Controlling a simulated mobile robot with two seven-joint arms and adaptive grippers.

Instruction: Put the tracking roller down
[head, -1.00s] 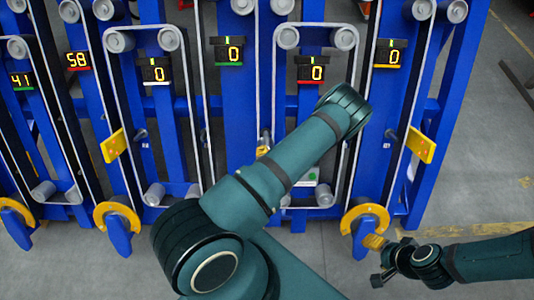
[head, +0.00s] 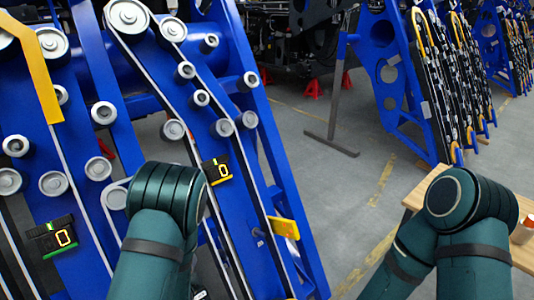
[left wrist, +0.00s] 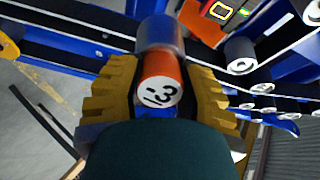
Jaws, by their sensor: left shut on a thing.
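My left gripper (left wrist: 158,95) shows in the left wrist view, with a ridged yellow finger on each side. It is shut on the tracking roller (left wrist: 160,72), which has an orange body and a white end face marked "3". A grey-blue cylinder (left wrist: 160,33) shows just beyond the orange part; I cannot tell whether it belongs to the roller. In the head view both of my arms show, but no fingers of either gripper do. My right gripper is in neither current view.
The blue chassis (head: 240,130) with rollers, belts and counter displays fills the left of the head view. A yellow bracket (head: 284,228) juts from its right side. A wooden table edge (head: 413,198) shows at right, partly behind my right arm. Grey floor (head: 330,190) lies between.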

